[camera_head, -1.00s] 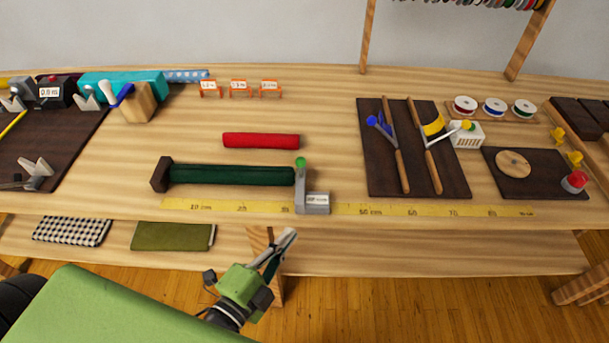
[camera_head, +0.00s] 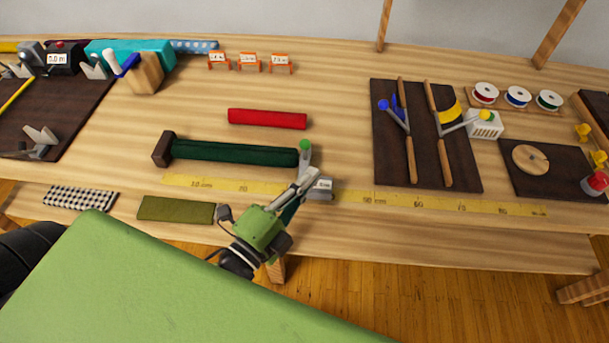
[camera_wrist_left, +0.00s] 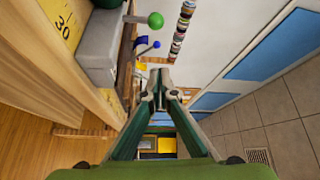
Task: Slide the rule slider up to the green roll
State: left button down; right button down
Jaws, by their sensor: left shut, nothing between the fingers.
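The rule slider is a grey block (camera_head: 323,186) with an upright plate and a green ball knob (camera_head: 305,145) on top. It sits on the yellow rule (camera_head: 220,187) at the right end of the dark green roll (camera_head: 235,152); whether they touch is hidden. My left gripper (camera_head: 306,176) is shut and empty, in front of the slider and overlapping it in the head view. In the left wrist view the grey block (camera_wrist_left: 101,45) and green knob (camera_wrist_left: 155,20) are left of and above the shut fingers (camera_wrist_left: 160,85). My right gripper is not in view.
A red roll (camera_head: 267,119) lies behind the green one. A dark board with wooden-handled tools (camera_head: 392,157) stands to the right. The rule right of the slider is clear.

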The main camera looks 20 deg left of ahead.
aim_at(305, 167)
pick_arm(q)
jog(key=w, duration=0.4)
jog(key=w+a, duration=0.1)
jog(key=w, duration=0.2)
jog(key=shift+f, duration=0.25)
jog(key=shift+s+a, duration=0.15)
jog(key=shift+a, duration=0.45)
jog(key=shift+s+a, duration=0.1)
jog(key=shift+a, duration=0.5)
jog(key=shift+f, duration=0.1)
